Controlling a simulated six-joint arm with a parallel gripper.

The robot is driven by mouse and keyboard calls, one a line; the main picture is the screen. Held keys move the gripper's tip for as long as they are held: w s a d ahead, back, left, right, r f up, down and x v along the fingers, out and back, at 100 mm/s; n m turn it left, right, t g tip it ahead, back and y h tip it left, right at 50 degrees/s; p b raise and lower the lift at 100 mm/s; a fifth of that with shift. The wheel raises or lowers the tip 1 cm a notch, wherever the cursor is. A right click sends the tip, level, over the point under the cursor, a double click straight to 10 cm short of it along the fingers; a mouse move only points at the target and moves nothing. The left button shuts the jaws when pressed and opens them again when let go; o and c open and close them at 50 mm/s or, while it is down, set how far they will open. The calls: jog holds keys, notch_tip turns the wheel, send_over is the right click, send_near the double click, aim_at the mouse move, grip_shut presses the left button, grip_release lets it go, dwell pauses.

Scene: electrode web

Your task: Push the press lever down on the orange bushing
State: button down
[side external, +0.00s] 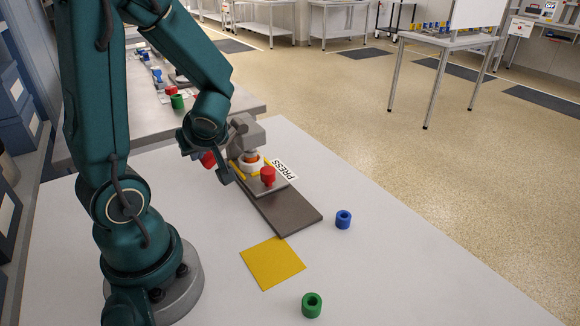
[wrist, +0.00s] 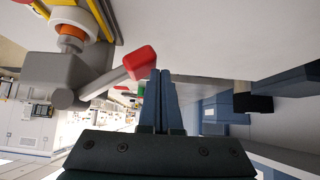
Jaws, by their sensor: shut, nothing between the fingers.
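The grey press (side external: 245,133) stands on a dark base plate. The orange bushing (side external: 251,156) sits in a white ring under the press head; it also shows in the wrist view (wrist: 70,38). The press lever is a grey rod with a red grip (wrist: 140,62); in the side view the red grip (side external: 208,159) is partly hidden by my wrist. My gripper (side external: 226,177) is shut and empty, its fingers pointing down beside the press. In the wrist view its fingertips (wrist: 160,73) are right beside the red grip; I cannot tell whether they touch it.
A red knob (side external: 267,175) stands at the press's front, near the PRESS label (side external: 286,170). A blue bushing (side external: 343,219), a green bushing (side external: 312,305) and a yellow square (side external: 272,263) lie on the white table. The table's right side is mostly clear.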

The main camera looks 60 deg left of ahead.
jog(key=shift+w+f, duration=0.15)
jog(key=shift+f, duration=0.5)
jog(key=s+d+r, duration=0.7)
jog(key=r, duration=0.1)
jog(key=shift+r, duration=0.35)
dwell(0.7)
jog(key=shift+s, duration=0.1)
dwell(0.5)
